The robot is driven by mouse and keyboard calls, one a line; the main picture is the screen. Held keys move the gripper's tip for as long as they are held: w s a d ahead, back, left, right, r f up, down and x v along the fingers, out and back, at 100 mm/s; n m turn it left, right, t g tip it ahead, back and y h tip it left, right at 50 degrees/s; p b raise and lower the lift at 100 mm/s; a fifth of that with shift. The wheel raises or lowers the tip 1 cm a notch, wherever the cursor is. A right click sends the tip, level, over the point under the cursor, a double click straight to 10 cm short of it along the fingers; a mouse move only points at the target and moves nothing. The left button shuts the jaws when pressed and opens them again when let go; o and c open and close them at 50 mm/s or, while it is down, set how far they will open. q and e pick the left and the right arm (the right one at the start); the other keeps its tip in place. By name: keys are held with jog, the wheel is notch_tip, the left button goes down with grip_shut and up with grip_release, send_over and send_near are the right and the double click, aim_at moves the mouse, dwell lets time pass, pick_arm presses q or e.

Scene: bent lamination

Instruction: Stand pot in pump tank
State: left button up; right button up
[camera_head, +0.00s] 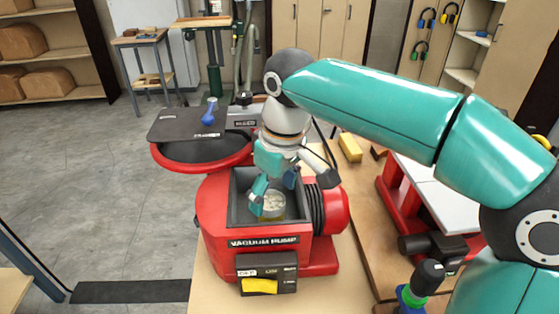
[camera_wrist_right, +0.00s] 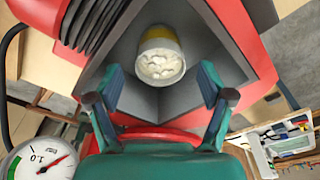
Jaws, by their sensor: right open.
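The pot (camera_head: 272,206), a small yellowish vessel with whitish, lumpy contents, is inside the dark open tank (camera_head: 238,212) of the red vacuum pump. It looks upright in the head view. It also shows in the right wrist view (camera_wrist_right: 161,62), near the tank's inner walls. My right gripper (camera_head: 274,184) reaches down into the tank from above. Its two teal fingers are spread wide in the right wrist view (camera_wrist_right: 160,85), with empty space between them, and the pot lies beyond their tips. The fingers partly hide the pot in the head view. My left gripper is not in view.
A dark lid plate (camera_head: 186,124) with a blue knob lies left behind the tank. A yellow block (camera_head: 350,148) lies on the wooden bench at right. A red-framed machine (camera_head: 395,195) stands further right. A pressure gauge (camera_wrist_right: 40,158) shows in the wrist view.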

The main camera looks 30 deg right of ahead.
aim_at(279, 205)
notch_tip(279, 205, up, 9)
jog(key=s+p, duration=0.1)
jog(key=shift+d+f, duration=0.15)
jog(key=shift+d, duration=0.05)
jog(key=shift+s, duration=0.1)
dwell(0.4)
